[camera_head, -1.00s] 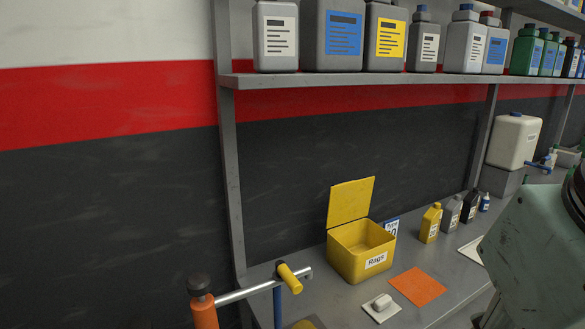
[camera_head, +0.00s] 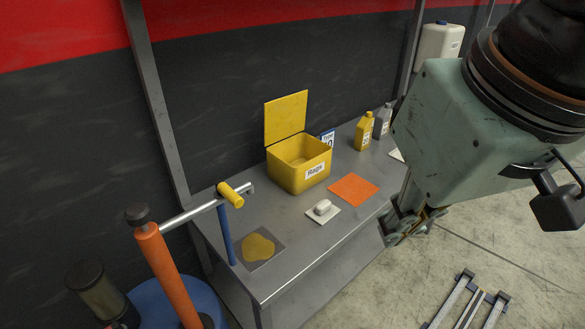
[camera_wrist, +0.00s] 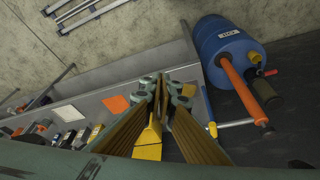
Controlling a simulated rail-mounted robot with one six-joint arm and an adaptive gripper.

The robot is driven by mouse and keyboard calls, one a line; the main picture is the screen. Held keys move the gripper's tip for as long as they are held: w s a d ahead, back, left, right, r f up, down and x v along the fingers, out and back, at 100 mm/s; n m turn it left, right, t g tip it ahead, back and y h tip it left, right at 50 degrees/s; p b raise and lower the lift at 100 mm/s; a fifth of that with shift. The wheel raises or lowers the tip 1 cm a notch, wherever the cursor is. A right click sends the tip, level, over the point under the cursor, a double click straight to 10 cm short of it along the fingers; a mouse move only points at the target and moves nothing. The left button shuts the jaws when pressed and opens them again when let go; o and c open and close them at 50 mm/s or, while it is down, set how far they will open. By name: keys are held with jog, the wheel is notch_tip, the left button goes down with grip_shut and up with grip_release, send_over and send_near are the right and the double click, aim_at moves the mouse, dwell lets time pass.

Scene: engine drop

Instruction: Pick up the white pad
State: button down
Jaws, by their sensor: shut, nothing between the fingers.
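The white pad (camera_head: 322,206) is a small rounded block on a thin white square (camera_head: 331,217) on the grey workbench, in front of the yellow rags box. My gripper (camera_head: 405,232) hangs off the bench's front edge, to the right of the pad and apart from it. In the wrist view my gripper (camera_wrist: 162,82) has its fingers together with nothing held. I cannot make out the pad in the wrist view; the fingers cover part of the bench.
The open yellow rags box (camera_head: 299,165) and orange cloth (camera_head: 353,188) lie near the pad. A grey sheet with a yellow spill (camera_head: 258,246) is at left, beside an orange pump handle (camera_head: 170,275). Bottles (camera_head: 364,131) stand behind. The wrist view shows a blue drum (camera_wrist: 228,50).

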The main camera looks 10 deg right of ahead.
jog(key=c, duration=3.4)
grip_release()
jog(key=o, duration=1.6)
jog(key=shift+o, duration=0.2)
jog(key=shift+w, duration=0.1)
